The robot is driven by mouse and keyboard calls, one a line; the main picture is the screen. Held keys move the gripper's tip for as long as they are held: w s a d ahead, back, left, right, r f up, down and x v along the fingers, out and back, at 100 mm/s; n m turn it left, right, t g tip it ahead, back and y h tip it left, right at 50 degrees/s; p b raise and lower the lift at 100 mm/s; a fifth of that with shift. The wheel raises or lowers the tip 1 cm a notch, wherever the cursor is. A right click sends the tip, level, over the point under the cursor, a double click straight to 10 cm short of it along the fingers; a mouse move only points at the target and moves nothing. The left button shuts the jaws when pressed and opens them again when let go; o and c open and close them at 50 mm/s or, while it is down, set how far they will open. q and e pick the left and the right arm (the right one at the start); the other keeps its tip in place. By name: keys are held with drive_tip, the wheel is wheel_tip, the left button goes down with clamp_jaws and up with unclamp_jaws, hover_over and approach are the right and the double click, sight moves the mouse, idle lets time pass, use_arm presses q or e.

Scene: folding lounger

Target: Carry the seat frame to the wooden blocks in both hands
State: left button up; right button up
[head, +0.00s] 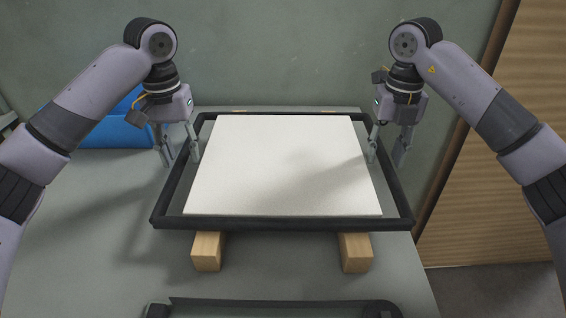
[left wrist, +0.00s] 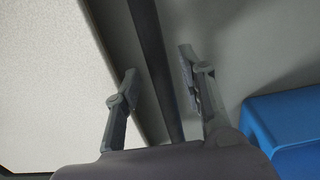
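The seat frame is a black rectangular frame (head: 285,223) around a white panel (head: 290,165). It lies flat over two wooden blocks (head: 207,251) (head: 355,253), whose front ends stick out below its front rail; the rest of them is hidden. It seems to rest on them. My left gripper (head: 180,155) is open, its fingers on either side of the left rail. In the left wrist view the dark rail (left wrist: 156,70) runs between the fingers, with gaps visible. My right gripper (head: 387,157) is open in the head view, its fingers on either side of the right rail.
A blue bin (head: 110,130) stands at the back left of the grey table (head: 80,240), and also shows in the left wrist view (left wrist: 285,125). Another dark frame part (head: 280,308) lies at the front edge. A wooden panel (head: 500,160) stands right of the table.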

drive_tip(key=shift+r, duration=0.6)
use_arm(q)
wheel_tip(320, 180, up, 12)
use_arm(e)
wheel_tip(320, 180, up, 11)
idle(0.4)
idle(0.3)
